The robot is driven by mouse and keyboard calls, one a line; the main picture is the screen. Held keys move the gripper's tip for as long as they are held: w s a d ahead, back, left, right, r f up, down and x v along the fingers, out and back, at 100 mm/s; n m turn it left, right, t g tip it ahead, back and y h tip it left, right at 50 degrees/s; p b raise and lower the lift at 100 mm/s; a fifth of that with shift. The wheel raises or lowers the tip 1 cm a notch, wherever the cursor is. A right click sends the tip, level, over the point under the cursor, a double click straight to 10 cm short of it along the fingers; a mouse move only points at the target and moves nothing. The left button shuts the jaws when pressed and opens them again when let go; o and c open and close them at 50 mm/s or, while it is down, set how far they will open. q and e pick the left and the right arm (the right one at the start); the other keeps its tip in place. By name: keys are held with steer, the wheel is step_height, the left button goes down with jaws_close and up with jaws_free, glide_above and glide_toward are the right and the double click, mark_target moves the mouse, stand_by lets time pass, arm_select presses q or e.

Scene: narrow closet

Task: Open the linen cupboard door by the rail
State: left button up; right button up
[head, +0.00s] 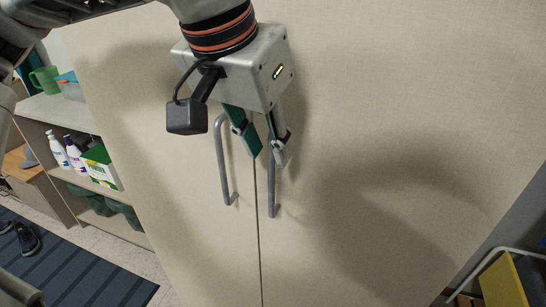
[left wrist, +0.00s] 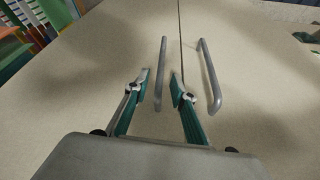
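The pale linen cupboard (head: 360,130) fills the middle of the head view, its two doors meeting at a vertical seam. A grey rail stands on each side of the seam: the left rail (head: 223,165) and the right rail (head: 272,192). Both doors look shut. My left gripper (head: 267,159) is open, with its teal fingers on either side of the right rail. In the left wrist view, the picture is turned around: this rail (left wrist: 160,90) lies between the open fingers (left wrist: 160,77), with gaps showing, and the other rail (left wrist: 208,75) is outside them. My right gripper is not in view.
Open shelves (head: 75,115) with bottles, a green box and a green mug (head: 45,79) stand at the left. A striped blue rug (head: 75,265) and dark shoes lie on the floor there. A yellow item (head: 503,283) with a white frame is at the lower right.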

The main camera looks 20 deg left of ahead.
mark_target(270, 156)
arm_select(q)
steer(key=shift+x, duration=2.1)
jaws_close()
